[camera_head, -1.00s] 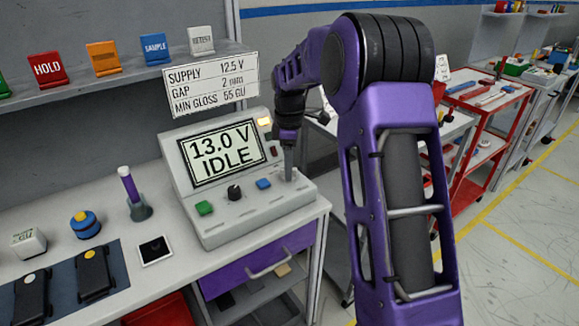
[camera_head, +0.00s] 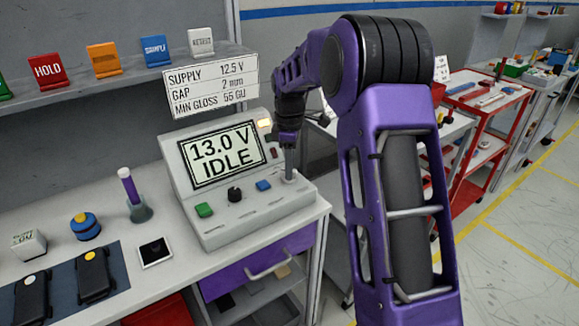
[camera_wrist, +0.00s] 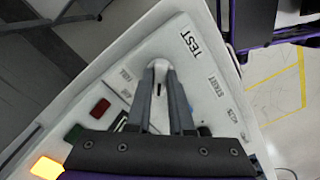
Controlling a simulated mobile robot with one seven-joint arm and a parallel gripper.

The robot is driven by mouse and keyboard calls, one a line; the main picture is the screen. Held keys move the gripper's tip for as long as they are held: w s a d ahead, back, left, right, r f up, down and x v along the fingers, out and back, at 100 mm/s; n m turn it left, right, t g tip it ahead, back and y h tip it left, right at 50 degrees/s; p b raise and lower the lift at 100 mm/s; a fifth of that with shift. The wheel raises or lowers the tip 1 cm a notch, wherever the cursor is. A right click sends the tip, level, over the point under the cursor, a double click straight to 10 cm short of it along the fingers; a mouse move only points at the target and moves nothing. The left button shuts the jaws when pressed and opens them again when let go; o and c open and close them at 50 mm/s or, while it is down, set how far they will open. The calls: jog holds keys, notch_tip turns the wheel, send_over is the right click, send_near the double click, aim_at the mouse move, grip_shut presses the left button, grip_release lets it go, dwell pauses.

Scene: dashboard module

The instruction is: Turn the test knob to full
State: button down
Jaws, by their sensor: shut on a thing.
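The test unit (camera_head: 215,232) is a grey console on the bench. Its screen (camera_head: 225,152) reads "13.0 V IDLE". The test knob (camera_wrist: 158,66) is pale and sits below the printed word "TEST" in the wrist view, with small labels around it, one reading "START". My gripper (camera_wrist: 160,80) points down at the right end of the console, its two fingers shut on the knob. In the head view my gripper (camera_head: 289,172) largely hides the knob. The knob's exact pointer direction is hard to read.
A black knob (camera_head: 235,194), a green button (camera_head: 204,209) and a blue button (camera_head: 264,185) sit left of my gripper. A sign (camera_head: 210,86) above reads "SUPPLY 12.5 V". An amber lamp (camera_wrist: 46,167) is lit.

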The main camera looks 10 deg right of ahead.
jog(key=shift+r, duration=0.1)
jog(key=m+p, duration=0.2)
jog(key=m, duration=0.2)
jog(key=m+p, duration=0.1)
jog(key=m, duration=0.4)
jog(key=shift+a+m+p, duration=0.1)
jog(key=shift+m+p, duration=0.25)
jog(key=shift+m, duration=0.05)
jog(key=m+p, duration=0.1)
jog(key=m, duration=0.4)
jog(key=shift+m, duration=2.4)
jog(key=c, duration=0.8)
grip_release()
